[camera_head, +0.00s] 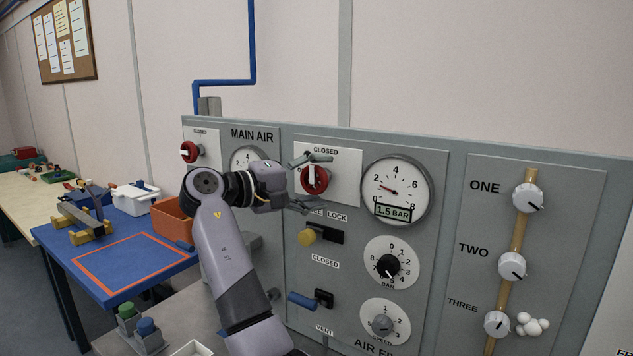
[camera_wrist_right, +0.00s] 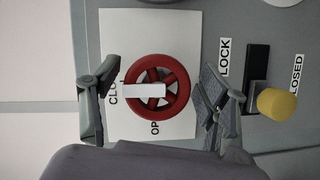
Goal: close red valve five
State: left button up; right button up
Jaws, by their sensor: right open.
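A red round valve wheel (camera_head: 316,181) with a white pointer bar sits on a white plate marked CLOSED at its top. It also shows in the right wrist view (camera_wrist_right: 174,79), where the bar points toward the partly hidden CLOSED lettering, with OPEN lettering beside the wheel. No number five is readable. My right gripper (camera_head: 319,183) is open in front of this wheel. In the right wrist view the fingers (camera_wrist_right: 155,99) stand on either side of the wheel, with visible gaps between them and the rim. My left gripper is not in view.
Another red valve (camera_head: 189,152) is at the panel's left. A yellow knob (camera_head: 306,237) is close below the wheel, with a blue handle (camera_head: 301,300) lower. Gauges and dials are on the right. A blue table (camera_head: 125,297) with an orange bin (camera_head: 172,222) stands left.

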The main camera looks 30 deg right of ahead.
jog(key=a+r, duration=0.1)
jog(key=a, duration=1.1)
dwell(0.4)
